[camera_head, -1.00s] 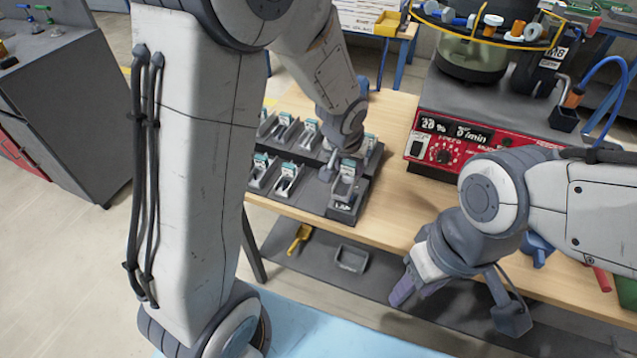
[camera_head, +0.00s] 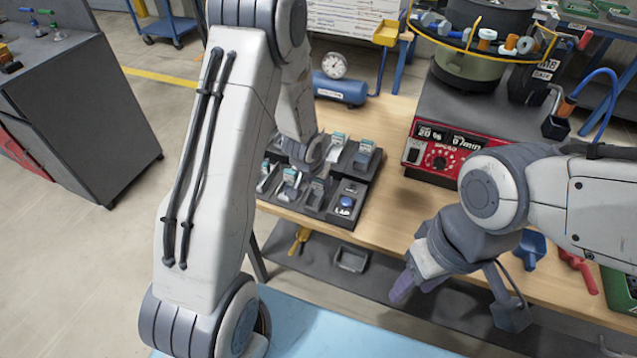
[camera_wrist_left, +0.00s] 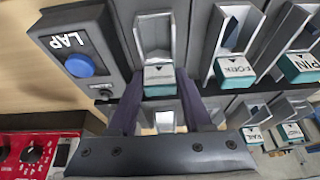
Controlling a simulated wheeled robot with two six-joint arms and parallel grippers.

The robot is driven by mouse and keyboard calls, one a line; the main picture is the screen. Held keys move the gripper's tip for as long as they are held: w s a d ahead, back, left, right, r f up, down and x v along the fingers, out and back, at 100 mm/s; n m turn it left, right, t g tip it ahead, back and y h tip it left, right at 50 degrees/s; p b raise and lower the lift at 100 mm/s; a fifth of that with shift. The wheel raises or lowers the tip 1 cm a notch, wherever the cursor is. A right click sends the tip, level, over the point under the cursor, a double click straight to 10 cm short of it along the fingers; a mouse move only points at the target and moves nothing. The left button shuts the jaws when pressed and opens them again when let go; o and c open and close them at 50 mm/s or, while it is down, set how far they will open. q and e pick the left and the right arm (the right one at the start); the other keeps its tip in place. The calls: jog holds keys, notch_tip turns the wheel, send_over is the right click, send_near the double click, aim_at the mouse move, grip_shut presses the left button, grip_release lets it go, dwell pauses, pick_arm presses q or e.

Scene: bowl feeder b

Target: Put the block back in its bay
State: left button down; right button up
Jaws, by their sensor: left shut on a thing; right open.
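My left gripper (camera_head: 314,168) is low over the dark rack of bays (camera_head: 300,208) on the bench. In the left wrist view its two dark fingers (camera_wrist_left: 160,103) are shut on a block with a white and teal label (camera_wrist_left: 160,77). In the head view my gripper hides the block. My right gripper (camera_head: 417,285) is open and empty in front of the bench.
Neighbouring bays hold similar labelled blocks, FORK (camera_wrist_left: 235,69) and PIN (camera_wrist_left: 300,66); another, RAIL (camera_wrist_left: 288,132), is in the back row. The red feeder controller (camera_head: 440,152) stands right of the rack. A grey tray (camera_head: 352,258) lies on the lower shelf. Bare bench lies between rack and controller.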

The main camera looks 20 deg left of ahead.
pick_arm(q)
jog(key=c, duration=0.8)
grip_release()
jog(key=shift+f, duration=0.15)
jog(key=o, duration=0.5)
jog(key=shift+c, duration=0.2)
